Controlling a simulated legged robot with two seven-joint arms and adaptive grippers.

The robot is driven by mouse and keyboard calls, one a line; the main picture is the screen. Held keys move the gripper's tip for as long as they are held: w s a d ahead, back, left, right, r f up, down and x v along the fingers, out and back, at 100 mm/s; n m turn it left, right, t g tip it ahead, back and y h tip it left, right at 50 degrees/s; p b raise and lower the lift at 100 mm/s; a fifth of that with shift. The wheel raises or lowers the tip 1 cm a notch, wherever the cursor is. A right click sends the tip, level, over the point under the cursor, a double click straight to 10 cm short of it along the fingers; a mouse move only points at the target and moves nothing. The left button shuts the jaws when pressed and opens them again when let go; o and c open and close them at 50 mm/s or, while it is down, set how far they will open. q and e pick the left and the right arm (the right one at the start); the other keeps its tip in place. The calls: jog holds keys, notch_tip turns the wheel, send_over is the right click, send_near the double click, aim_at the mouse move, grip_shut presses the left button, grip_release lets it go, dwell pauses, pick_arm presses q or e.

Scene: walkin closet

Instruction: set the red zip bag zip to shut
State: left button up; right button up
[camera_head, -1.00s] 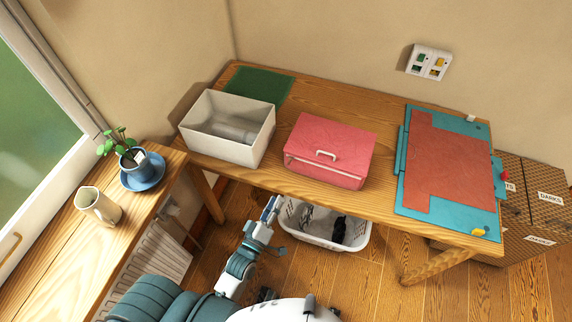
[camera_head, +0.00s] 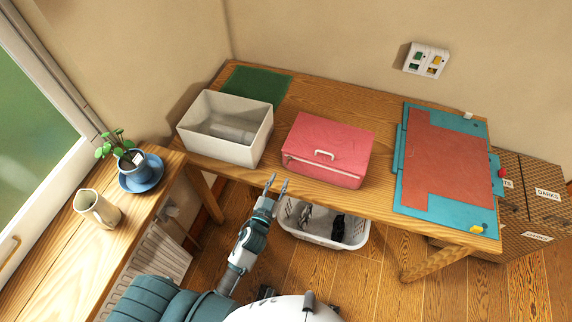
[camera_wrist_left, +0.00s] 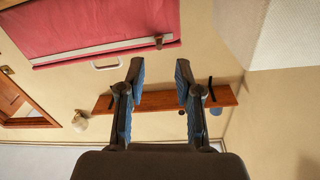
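A pale zip line runs across the front below the lid edge. In the left wrist view the bag (camera_wrist_left: 95,20) fills the upper left, and a small brown zip pull (camera_wrist_left: 158,42) shows near the right end of the pale zip strip. My left gripper (camera_head: 277,182) is open and empty, just off the table's front edge, below and left of the bag. Its spread fingers (camera_wrist_left: 160,72) do not touch the pull. My right gripper is not in view.
A white open box (camera_head: 227,151) stands left of the bag. A green mat (camera_head: 257,85) lies behind it, and a teal board with a red sheet (camera_head: 445,160) lies to the right. A white laundry basket (camera_head: 325,236) stands under the table; a plant and jug sit on the left sill.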

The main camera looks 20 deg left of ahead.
aim_at(288, 161)
pick_arm(q)
jog(key=w, duration=0.7)
jog(key=shift+w+d, duration=0.25)
jog(key=shift+d, duration=0.1)
grip_shut()
